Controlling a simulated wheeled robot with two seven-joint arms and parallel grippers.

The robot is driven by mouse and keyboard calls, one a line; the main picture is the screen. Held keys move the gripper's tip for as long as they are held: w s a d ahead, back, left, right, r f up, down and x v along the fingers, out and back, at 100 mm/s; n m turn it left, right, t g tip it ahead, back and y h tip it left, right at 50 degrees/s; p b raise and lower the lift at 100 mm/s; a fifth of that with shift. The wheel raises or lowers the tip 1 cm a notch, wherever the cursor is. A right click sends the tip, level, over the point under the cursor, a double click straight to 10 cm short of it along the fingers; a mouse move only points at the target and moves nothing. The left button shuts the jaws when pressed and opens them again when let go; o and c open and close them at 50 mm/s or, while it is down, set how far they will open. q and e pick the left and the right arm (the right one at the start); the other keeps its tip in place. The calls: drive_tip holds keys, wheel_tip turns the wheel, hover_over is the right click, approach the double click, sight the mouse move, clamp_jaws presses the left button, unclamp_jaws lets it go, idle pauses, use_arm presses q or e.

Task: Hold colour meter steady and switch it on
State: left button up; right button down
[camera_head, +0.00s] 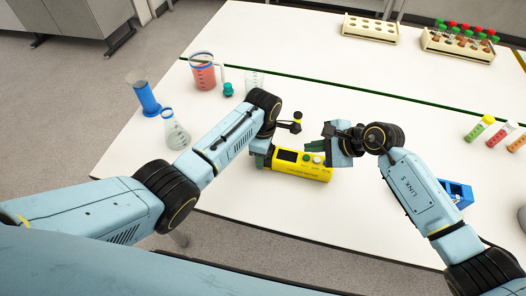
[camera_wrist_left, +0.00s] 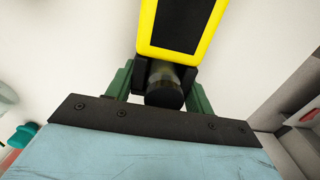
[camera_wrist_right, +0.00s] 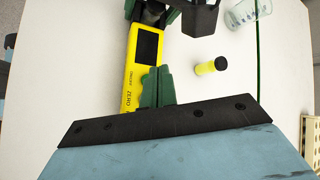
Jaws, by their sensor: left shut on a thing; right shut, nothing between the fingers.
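The colour meter (camera_head: 312,171) is a yellow hand-held box with a dark screen and a pale button area, lying low over the white table. My left gripper (camera_head: 262,155) is shut on its left end. In the left wrist view the green fingers (camera_wrist_left: 160,84) flank the meter's dark round end, and the yellow-framed screen (camera_wrist_left: 178,28) shows beyond. My right gripper (camera_head: 322,142) is shut and empty above the meter's right part. In the right wrist view its green fingers (camera_wrist_right: 158,88) are together beside the meter (camera_wrist_right: 131,82); contact with the button cannot be told.
A small yellow vial with a dark cap (camera_wrist_right: 211,66) stands close behind the meter. A red-filled jug (camera_head: 203,75), a flask (camera_head: 176,133) and a blue cylinder (camera_head: 146,97) stand at left. Tube racks (camera_head: 458,45) are at the back right. A blue box (camera_head: 457,192) is right.

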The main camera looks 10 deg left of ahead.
sight(310, 160)
drive_tip(key=shift+f, duration=0.85)
drive_tip(key=shift+f, duration=0.1)
idle(1.4)
drive_tip(key=shift+f, duration=0.35)
idle(0.3)
drive_tip(key=shift+r, duration=0.45)
wheel_tip(310, 160, up, 6)
idle(0.8)
